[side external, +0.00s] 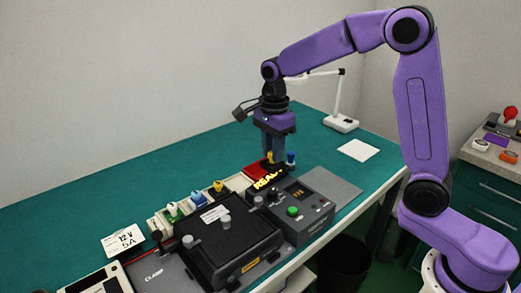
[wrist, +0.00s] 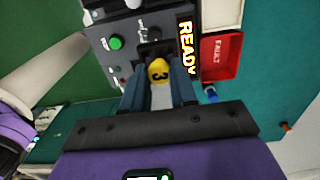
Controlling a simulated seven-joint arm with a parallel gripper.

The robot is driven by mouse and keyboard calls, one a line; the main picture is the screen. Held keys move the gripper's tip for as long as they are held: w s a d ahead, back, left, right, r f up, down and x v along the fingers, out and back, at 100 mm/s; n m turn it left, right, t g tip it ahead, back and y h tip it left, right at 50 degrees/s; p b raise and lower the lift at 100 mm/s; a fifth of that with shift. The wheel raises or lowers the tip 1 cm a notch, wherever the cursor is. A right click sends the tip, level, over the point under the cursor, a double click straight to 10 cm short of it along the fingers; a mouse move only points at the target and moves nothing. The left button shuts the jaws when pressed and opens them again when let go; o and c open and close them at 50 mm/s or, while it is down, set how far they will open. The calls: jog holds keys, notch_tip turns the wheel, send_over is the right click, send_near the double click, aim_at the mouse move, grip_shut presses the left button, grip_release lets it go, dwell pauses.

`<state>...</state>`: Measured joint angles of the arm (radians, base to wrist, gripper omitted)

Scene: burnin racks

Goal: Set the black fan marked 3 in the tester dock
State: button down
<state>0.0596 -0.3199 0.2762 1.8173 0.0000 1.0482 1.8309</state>
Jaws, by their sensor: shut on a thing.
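My gripper (wrist: 157,66) is shut on a yellow cap marked 3 (wrist: 158,72), the top of the fan marked 3. The fan's body is hidden below the cap and between the fingers. In the side view my gripper (side external: 273,152) points down beside the lit READY sign, with the yellow cap (side external: 270,158) between its fingers. The tester (side external: 313,204) is a dark box with a green button.
A red FAULT tray (wrist: 221,57) lies beside the READY sign (wrist: 186,47). A blue-topped post (side external: 291,157) stands near my gripper. A rack with several coloured caps (side external: 196,197) and a black lidded box (side external: 232,243) stand to the left.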

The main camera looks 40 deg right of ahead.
jog(key=shift+s+r, duration=0.15)
jog(key=shift+s, duration=0.2)
jog(key=shift+s+d, duration=0.25)
jog(key=shift+d, duration=0.05)
jog(key=shift+s+d+f, duration=0.4)
jog(key=shift+d+f, duration=0.65)
jog(key=shift+f, duration=0.55)
jog(key=shift+s+d+f, duration=0.45)
jog(key=shift+d+f, duration=0.6)
jog(key=shift+f, duration=0.55)
jog(key=shift+s+d+f, duration=0.4)
jog(key=shift+d+f, duration=0.65)
jog(key=shift+f, duration=0.55)
jog(key=shift+f, duration=0.5)
jog(key=c, duration=0.8)
grip_release()
